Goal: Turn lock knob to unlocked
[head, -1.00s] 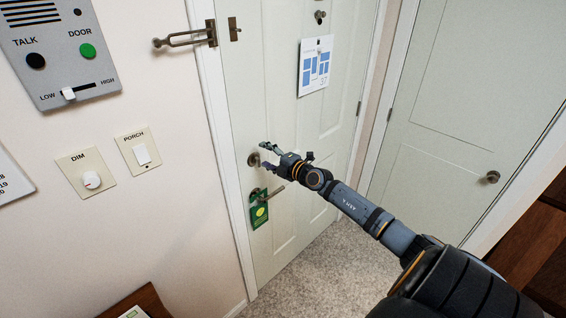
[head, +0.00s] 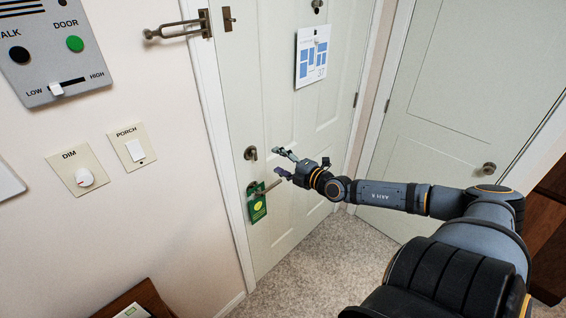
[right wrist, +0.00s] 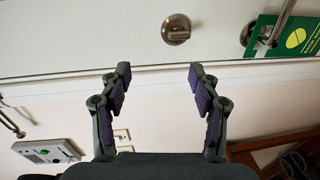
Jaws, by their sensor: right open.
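The lock knob (head: 250,153) is a small bronze thumb-turn on a round plate on the pale door, above the lever handle (head: 266,187). Its turn piece looks upright in the head view. In the right wrist view the knob (right wrist: 176,30) is unobstructed, with its turn piece lying along the picture's horizontal. My right gripper (head: 281,163) is open and empty, to the right of the knob and apart from it. In the right wrist view its spread fingertips (right wrist: 160,76) show below the knob with nothing between them. My left gripper is not in view.
A green tag (head: 257,203) hangs from the lever handle. A swing-bar latch (head: 180,30) is on the frame higher up. The wall left of the door carries a dimmer (head: 85,177), a porch switch (head: 134,149) and an intercom panel (head: 62,55). A second door (head: 450,110) stands at right.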

